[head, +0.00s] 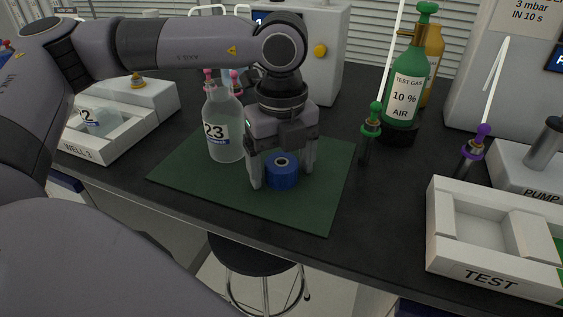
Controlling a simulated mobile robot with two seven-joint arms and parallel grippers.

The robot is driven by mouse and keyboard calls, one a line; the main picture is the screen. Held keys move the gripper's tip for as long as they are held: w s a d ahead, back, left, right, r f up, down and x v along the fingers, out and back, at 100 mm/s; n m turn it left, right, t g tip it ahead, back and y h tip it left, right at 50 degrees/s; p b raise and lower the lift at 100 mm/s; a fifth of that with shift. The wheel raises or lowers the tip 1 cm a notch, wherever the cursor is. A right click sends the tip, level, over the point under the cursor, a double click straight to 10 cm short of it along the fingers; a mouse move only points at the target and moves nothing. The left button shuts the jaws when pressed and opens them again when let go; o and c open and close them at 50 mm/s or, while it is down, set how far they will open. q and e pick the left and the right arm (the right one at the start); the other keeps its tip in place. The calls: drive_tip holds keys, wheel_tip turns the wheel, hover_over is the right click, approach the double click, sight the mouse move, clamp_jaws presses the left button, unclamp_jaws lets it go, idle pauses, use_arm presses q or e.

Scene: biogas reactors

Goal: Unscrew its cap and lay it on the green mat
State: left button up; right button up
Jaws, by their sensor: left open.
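A blue cap (282,173) with a small hole in its top rests on the green mat (215,187). My left gripper (284,183) points down over the cap, its two fingers open on either side of it. Whether the fingers touch the cap I cannot tell. A clear bottle labelled 23 (223,125) stands upright on the mat, just left of my gripper. Its neck shows pink-tipped fittings close by, and my arm partly covers that area. My right gripper is not in view.
A green gas bottle (408,88) marked test gas stands at the back right. Tubes with a green connector (371,122) and a purple connector (473,147) stand right of the mat. The mat's front is clear.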

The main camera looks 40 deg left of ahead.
use_arm(q)
drive_tip(key=shift+r, duration=0.55)
wheel_tip(320, 180, up, 11)
drive_tip(key=p, duration=0.1)
drive_tip(key=shift+p, duration=0.35)
drive_tip(key=shift+r, duration=0.1)
